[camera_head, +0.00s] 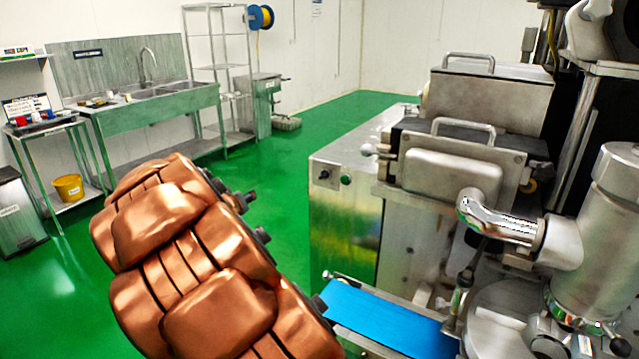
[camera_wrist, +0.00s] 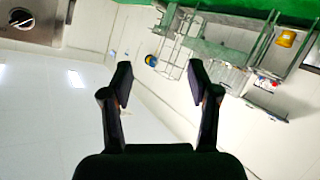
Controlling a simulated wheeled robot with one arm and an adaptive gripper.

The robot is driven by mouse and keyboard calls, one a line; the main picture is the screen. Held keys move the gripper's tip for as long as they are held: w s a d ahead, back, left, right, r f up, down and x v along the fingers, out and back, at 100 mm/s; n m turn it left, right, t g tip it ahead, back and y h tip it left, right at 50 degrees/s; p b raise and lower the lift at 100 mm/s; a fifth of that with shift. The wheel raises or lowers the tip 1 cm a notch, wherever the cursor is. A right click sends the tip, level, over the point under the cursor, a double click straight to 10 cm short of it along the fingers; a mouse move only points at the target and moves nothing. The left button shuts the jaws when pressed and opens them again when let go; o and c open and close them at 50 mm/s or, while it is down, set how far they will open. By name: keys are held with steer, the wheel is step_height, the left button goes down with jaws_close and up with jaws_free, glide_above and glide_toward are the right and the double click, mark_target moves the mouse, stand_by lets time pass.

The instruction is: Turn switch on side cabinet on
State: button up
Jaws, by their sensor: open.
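The side cabinet (camera_head: 335,225) is a shiny steel box in the middle of the head view, left of the main machine. A small dark switch (camera_head: 324,174) sits on its upper face, left of a green button (camera_head: 346,180). In the wrist view a dark round knob (camera_wrist: 21,18) shows on a steel panel (camera_wrist: 45,8) at the top left; its setting is too small to read. My gripper (camera_wrist: 161,80) is open and empty, its two black fingers apart from the panel and knob. My gripper does not show in the head view, where my copper-coloured arm fills the lower left.
A blue conveyor belt (camera_head: 385,318) runs low in front of the cabinet. The steel machine (camera_head: 460,170) with handles stands right. A sink bench (camera_head: 150,105), a wire shelf and a yellow bucket (camera_head: 69,187) stand at the back left. Green floor between is clear.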

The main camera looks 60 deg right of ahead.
steer(key=s+d+m+g+h, duration=0.2)
steer(key=s+d+g+h, duration=0.15)
steer(key=d, duration=0.55)
steer(key=m+g+h+b, duration=0.1)
steer(key=g+h, duration=0.2)
steer(key=g, duration=0.1)
glide_toward(320, 177)
steer(key=d, duration=0.2)
steer(key=shift+s+d+p, duration=0.1)
steer(key=shift+d+p, duration=0.25)
steer(key=shift+d, duration=3.25)
jaws_close()
